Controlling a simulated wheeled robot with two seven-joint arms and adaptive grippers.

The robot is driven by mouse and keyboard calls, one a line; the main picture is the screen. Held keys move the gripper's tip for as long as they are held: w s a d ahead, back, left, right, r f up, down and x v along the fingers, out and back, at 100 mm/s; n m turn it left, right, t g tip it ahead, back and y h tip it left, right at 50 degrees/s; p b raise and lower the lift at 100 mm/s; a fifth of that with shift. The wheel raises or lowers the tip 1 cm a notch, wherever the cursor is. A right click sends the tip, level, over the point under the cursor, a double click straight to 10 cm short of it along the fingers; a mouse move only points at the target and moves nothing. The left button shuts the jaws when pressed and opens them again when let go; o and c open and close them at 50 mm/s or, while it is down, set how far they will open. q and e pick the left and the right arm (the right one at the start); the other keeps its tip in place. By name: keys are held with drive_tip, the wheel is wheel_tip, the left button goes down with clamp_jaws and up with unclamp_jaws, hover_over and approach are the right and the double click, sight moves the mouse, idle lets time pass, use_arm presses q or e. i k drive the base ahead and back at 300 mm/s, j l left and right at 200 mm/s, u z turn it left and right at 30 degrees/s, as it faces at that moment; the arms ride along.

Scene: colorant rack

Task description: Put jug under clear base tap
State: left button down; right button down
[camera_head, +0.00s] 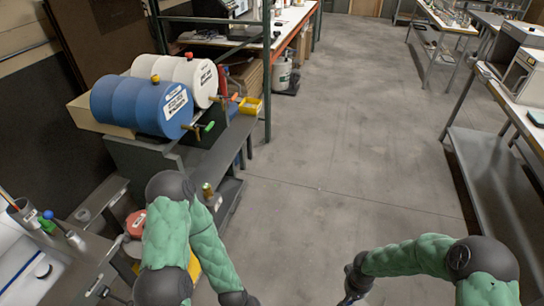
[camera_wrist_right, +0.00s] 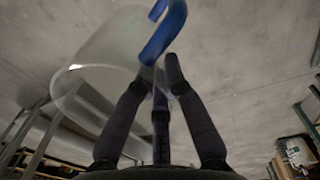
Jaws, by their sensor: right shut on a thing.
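In the right wrist view, a translucent jug (camera_wrist_right: 100,62) with a blue handle (camera_wrist_right: 163,32) hangs at my right gripper. The fingers of my right gripper (camera_wrist_right: 160,72) are closed on the blue handle. In the head view, my right gripper (camera_head: 348,294) is low at the bottom edge, right of centre, and the jug is almost wholly out of frame. Left of it, a blue drum (camera_head: 135,103) has a green-handled tap (camera_head: 207,127), and a white drum (camera_head: 190,76) behind has an orange-handled tap (camera_head: 232,98). Their labels are too small to read. My left gripper is out of frame.
The drums lie on a dark stand with a grey shelf (camera_head: 222,158) below the taps. A yellow bin (camera_head: 250,105) sits behind. A green rack post (camera_head: 267,75) stands nearby. Open concrete floor (camera_head: 345,150) fills the middle; a metal bench (camera_head: 500,180) stands right.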

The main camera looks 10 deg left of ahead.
sight(209, 173)
drive_tip(key=i+u, duration=0.35)
drive_tip(key=i+l+u, duration=0.6)
drive_tip(key=i+u, duration=0.15)
drive_tip(key=i+l+u, duration=0.15)
drive_tip(key=u, duration=0.3)
drive_tip(key=i+l+u, duration=0.3)
drive_tip(key=u, duration=0.15)
drive_tip(key=i+l+u, duration=0.25)
drive_tip(key=u, duration=0.25)
drive_tip(key=i+l+u, duration=0.15)
drive_tip(key=l+u, duration=0.5)
drive_tip(key=i+l+u, duration=0.15)
drive_tip(key=l, duration=0.2)
